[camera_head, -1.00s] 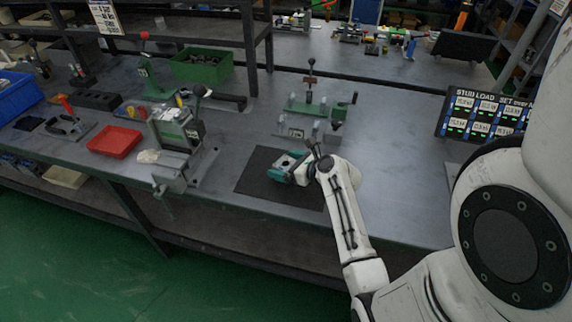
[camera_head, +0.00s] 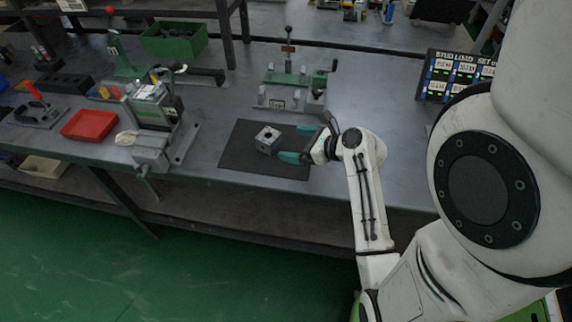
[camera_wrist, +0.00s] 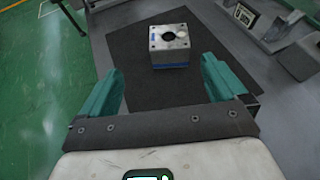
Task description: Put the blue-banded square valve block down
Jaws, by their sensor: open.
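The blue-banded square valve block (camera_head: 267,139) sits upright on the dark mat (camera_head: 238,160) on the workbench. In the wrist view the valve block (camera_wrist: 170,45) is a grey metal cube with a round bore on top, corner holes and a blue band low on its side. My gripper (camera_head: 298,145) is open, with teal fingers, just to the right of the block and apart from it. In the wrist view my gripper (camera_wrist: 163,85) shows its two fingers spread, with the block beyond the tips and bare mat between.
A vise-like fixture (camera_head: 155,125) stands left of the mat, beside a red tray (camera_head: 89,125). A green fixture with levers (camera_head: 292,88) stands behind the mat. A stud load display board (camera_head: 455,76) is at the right.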

